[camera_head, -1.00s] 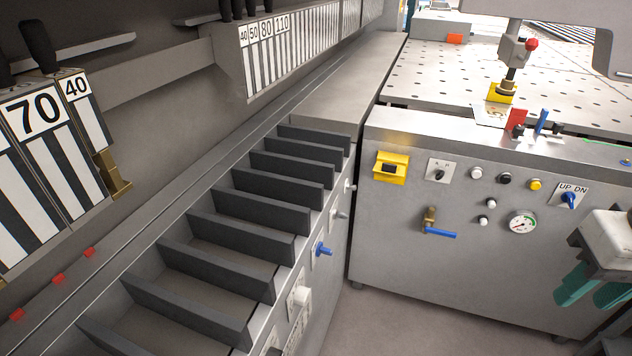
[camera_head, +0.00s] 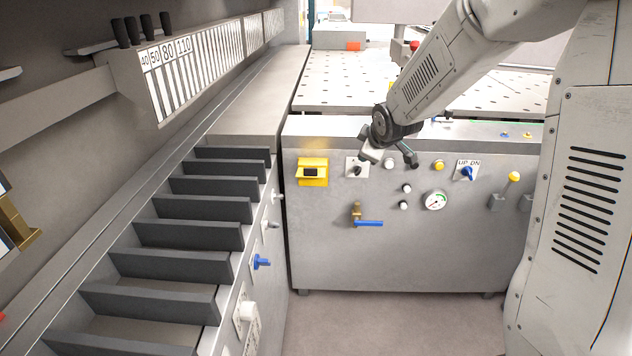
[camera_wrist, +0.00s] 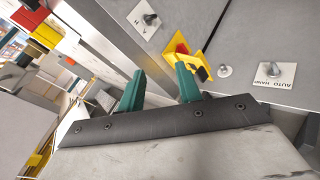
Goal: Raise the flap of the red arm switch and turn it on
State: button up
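In the wrist view a small red part (camera_wrist: 181,47) sits in a yellow housing (camera_wrist: 200,52) on the grey panel. I take it for the red arm switch; whether its flap is raised is too small to tell. In the head view a yellow box (camera_head: 312,181) with a dark slot is on the panel's left. I cannot tell if it is the same housing. My gripper (camera_wrist: 160,69) has two green fingers apart, with nothing seen between them. The right finger overlaps the housing's lower edge; contact is unclear. In the head view my wrist is before the panel and the fingers are not distinct.
The panel carries a two-position switch (camera_head: 357,168), a blue-handled valve (camera_head: 368,223), a gauge (camera_head: 436,200) and a UP DN switch (camera_head: 467,172). A slotted rack (camera_head: 190,235) stands at the left. An AUTO HAND switch (camera_wrist: 275,73) is near the housing. The floor before the panel is clear.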

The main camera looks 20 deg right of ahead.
jog(key=w+a+f+n+t+y, duration=0.25)
jog(key=w+f+n+y, duration=0.35)
jog(key=f, duration=0.5)
jog(key=w+a+f+n+t+y, duration=0.2)
jog(key=w+f+n+t+y, duration=0.15)
jog(key=w+f+n, duration=0.6)
jog(key=w+a+f+m, duration=0.1)
jog(key=w+a+m, duration=0.1)
jog(key=w, duration=0.3)
jog(key=shift+a+f+t, duration=0.15)
jog(key=shift+a+t, duration=0.25)
jog(key=shift+a, duration=0.35)
jog(key=shift+c, duration=0.3)
grip_shut()
